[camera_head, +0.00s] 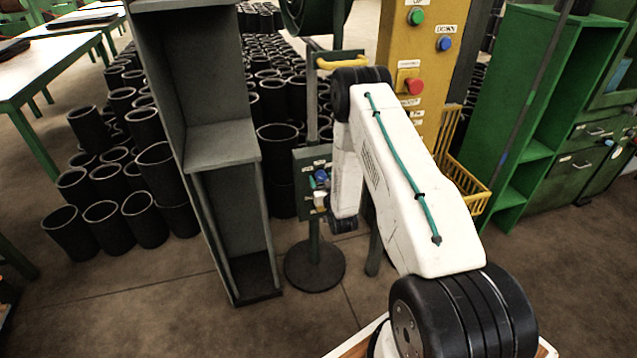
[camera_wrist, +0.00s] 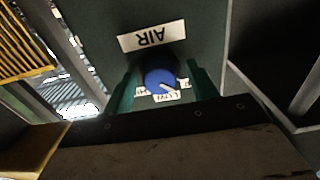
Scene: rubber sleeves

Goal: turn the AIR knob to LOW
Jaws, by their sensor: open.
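The AIR knob (camera_wrist: 160,77) is blue and round with a white pointer mark, on a dark green panel (camera_wrist: 205,30) in the wrist view. The AIR label (camera_wrist: 151,36) appears upside down above it. A LOW label (camera_wrist: 167,97) sits just below the knob, with partly covered labels at either side. The pointer slants down to the right, toward the right end of the LOW label. My gripper (camera_wrist: 163,88) is open, one green finger on each side of the knob; I cannot tell whether they touch it. In the head view the control box (camera_head: 313,175) is partly hidden by my arm.
A tall grey open cabinet (camera_head: 222,145) stands left of the control box. A yellow panel with buttons (camera_head: 415,60) and a yellow wire basket (camera_head: 462,180) are to the right. Several black rubber sleeves (camera_head: 145,205) stand behind and left. A green shelf (camera_head: 535,110) is at far right.

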